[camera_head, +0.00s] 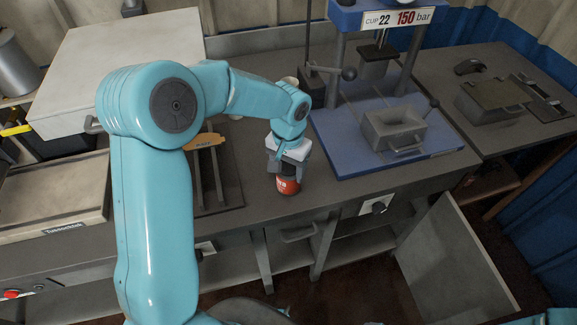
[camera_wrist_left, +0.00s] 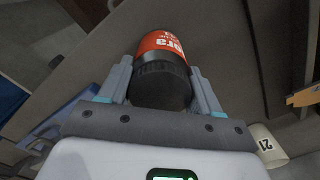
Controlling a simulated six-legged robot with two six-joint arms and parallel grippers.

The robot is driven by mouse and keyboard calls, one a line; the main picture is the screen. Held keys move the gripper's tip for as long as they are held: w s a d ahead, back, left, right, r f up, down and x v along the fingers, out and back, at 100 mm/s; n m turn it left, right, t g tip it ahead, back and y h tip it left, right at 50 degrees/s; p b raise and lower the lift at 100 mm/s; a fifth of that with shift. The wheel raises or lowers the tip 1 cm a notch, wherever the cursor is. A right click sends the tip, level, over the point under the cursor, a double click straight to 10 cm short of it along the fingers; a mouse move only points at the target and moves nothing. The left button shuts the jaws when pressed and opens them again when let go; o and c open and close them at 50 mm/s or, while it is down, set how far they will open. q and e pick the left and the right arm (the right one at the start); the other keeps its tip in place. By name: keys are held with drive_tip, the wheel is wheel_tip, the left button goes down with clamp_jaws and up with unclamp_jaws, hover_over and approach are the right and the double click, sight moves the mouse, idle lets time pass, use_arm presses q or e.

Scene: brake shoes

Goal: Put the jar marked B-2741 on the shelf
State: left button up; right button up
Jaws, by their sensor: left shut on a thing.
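A small red jar with a black lid (camera_head: 288,186) stands upright at the front of the grey workbench (camera_head: 330,196), or just above it; I cannot tell if it touches. My left gripper (camera_head: 287,168) points down and is shut on the jar from above. In the left wrist view the jar (camera_wrist_left: 161,45) shows red with white lettering, its dark ribbed lid between the two fingers of the gripper (camera_wrist_left: 163,85). I cannot read B-2741 on it. My right gripper is not in view.
A blue press (camera_head: 440,150) with a grey metal box (camera_head: 395,128) stands right of the jar. A dark rack with an orange-brown piece (camera_head: 205,141) lies to the left. A pale cup marked 21 (camera_wrist_left: 268,146) stands nearby.

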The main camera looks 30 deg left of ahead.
use_arm(q)
drive_tip(key=shift+f, duration=0.2)
drive_tip(key=o, duration=1.3)
drive_tip(key=shift+r, duration=0.15)
